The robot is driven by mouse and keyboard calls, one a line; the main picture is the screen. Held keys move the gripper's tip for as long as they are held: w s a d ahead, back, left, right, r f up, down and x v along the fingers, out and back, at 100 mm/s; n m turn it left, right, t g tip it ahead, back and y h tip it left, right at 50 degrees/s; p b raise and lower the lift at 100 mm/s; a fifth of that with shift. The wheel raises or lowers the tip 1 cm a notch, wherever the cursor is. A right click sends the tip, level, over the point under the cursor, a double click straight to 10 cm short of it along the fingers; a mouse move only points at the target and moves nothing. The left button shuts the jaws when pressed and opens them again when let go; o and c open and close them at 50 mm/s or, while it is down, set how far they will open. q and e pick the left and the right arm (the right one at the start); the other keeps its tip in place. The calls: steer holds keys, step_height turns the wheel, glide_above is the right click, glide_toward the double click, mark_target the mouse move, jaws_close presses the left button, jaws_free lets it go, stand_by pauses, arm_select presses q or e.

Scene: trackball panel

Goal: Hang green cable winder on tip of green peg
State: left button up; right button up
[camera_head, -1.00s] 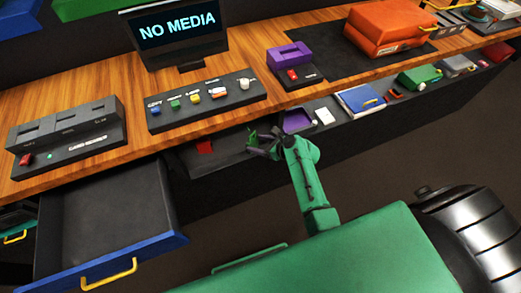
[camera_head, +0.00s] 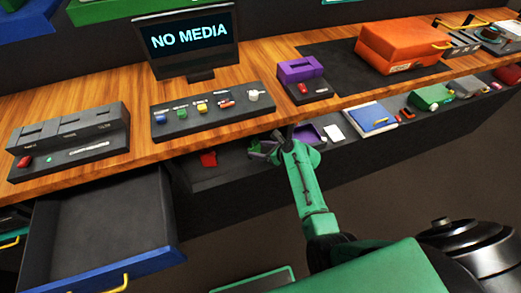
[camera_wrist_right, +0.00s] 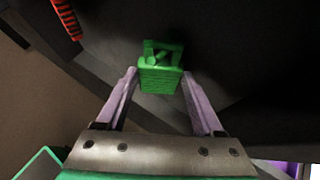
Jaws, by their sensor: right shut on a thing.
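My right gripper (camera_head: 264,150) is at the lower shelf under the front edge of the wooden counter. It is shut on the green cable winder (camera_wrist_right: 160,78), a ribbed green block with a loop-like part at its far end, held between the two purple fingers in the right wrist view. I cannot pick out the green peg for sure; a small green knob (camera_head: 182,112) sits on the dark button panel. My left gripper is not in view.
The dark shelf below the counter holds a red thing (camera_head: 208,159), a purple tray (camera_head: 308,136) and a blue-covered book (camera_head: 372,118). An open drawer with a blue front (camera_head: 120,272) juts out at the left. The counter edge overhangs the shelf.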

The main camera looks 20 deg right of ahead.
stand_by(0.3)
steer(key=o, duration=1.4)
steer(key=shift+s+d, duration=0.1)
